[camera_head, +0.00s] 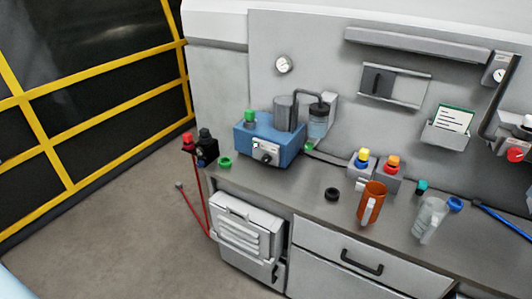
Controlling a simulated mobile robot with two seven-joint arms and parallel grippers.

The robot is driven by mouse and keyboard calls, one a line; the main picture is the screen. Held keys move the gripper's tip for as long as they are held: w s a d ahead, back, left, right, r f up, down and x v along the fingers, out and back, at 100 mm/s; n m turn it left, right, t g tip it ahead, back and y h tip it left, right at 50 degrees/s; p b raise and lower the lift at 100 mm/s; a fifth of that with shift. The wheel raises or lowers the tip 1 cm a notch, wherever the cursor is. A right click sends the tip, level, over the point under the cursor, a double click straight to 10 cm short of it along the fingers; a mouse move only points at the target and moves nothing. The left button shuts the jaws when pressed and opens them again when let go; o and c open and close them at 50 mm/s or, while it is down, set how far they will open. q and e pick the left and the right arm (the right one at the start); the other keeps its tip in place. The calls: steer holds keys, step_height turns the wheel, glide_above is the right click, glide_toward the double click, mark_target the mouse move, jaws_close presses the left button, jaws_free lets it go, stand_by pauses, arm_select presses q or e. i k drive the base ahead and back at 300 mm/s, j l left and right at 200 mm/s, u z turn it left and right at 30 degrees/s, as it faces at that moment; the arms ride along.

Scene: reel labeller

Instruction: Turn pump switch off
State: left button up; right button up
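The blue pump unit (283,144) stands at the left end of the grey counter. Its pale front plate (262,148) carries a small black switch or knob (265,157) and a few smaller details. The setting of the switch is too small to read. A green cap (250,115) sits on top of the unit, and a grey cylinder (285,113) with a black hose stands on or behind it. Neither of my grippers shows in the head view, so nothing touches the pump.
An orange mug (378,199), a black ring (332,194), a clear beaker (428,220) and yellow and red buttons (392,162) are on the counter (345,222). A green ring (226,162) lies left of the pump. Yellow-framed fencing (60,125) stands left; the floor between is mostly open.

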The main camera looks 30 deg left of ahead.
mark_target(266, 158)
steer(key=i+j, duration=0.15)
steer(key=j, duration=0.35)
steer(key=i+j+z, duration=0.1)
steer(key=j, duration=0.45)
steer(key=i+j, duration=0.2)
steer(key=j, duration=0.35)
steer(key=i+j+z, duration=0.1)
steer(key=j, duration=0.4)
steer(key=i+j, duration=0.15)
steer(key=j, duration=0.4)
steer(key=i+j+z, duration=0.1)
steer(key=j, duration=0.45)
steer(key=i+j, duration=0.1)
steer(key=j, duration=0.45)
steer(key=z, duration=0.05)
